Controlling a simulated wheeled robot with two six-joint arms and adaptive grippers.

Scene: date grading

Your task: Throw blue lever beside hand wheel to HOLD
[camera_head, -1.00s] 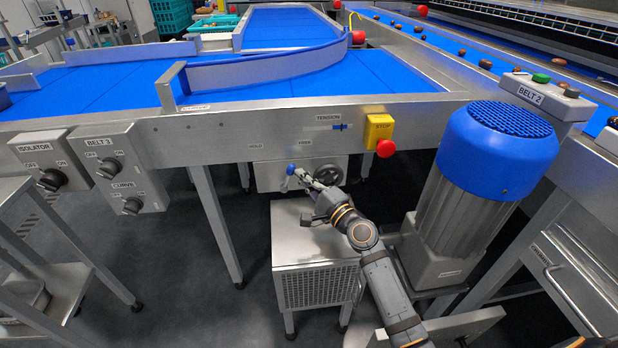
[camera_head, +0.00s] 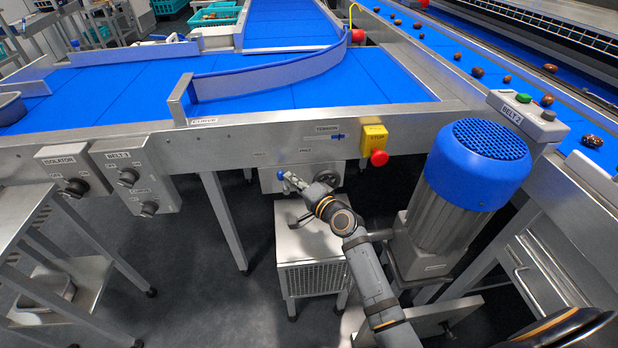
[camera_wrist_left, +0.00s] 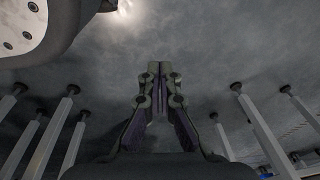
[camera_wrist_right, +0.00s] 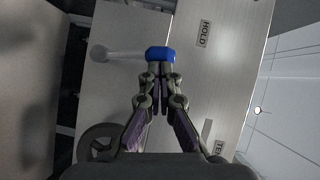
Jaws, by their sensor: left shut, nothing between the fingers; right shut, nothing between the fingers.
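The blue lever knob (camera_head: 281,174) is on the panel under the conveyor edge, left of the hand wheel (camera_head: 327,180). It lies between the HOLD label (camera_head: 260,154) and the FREE label (camera_head: 305,150). In the right wrist view the blue knob (camera_wrist_right: 160,54) tops a pale shaft, with the HOLD label (camera_wrist_right: 204,33) above right and the hand wheel (camera_wrist_right: 98,143) lower left. My right gripper (camera_head: 288,179) is shut and empty, its tips against or very near the knob's wheel-side face. My left gripper (camera_wrist_left: 159,72) is shut and empty over grey floor.
A yellow stop box with a red button (camera_head: 378,158) is right of the wheel. A blue-capped motor (camera_head: 478,165) stands beside my right arm. A metal cabinet (camera_head: 312,248) is below the panel.

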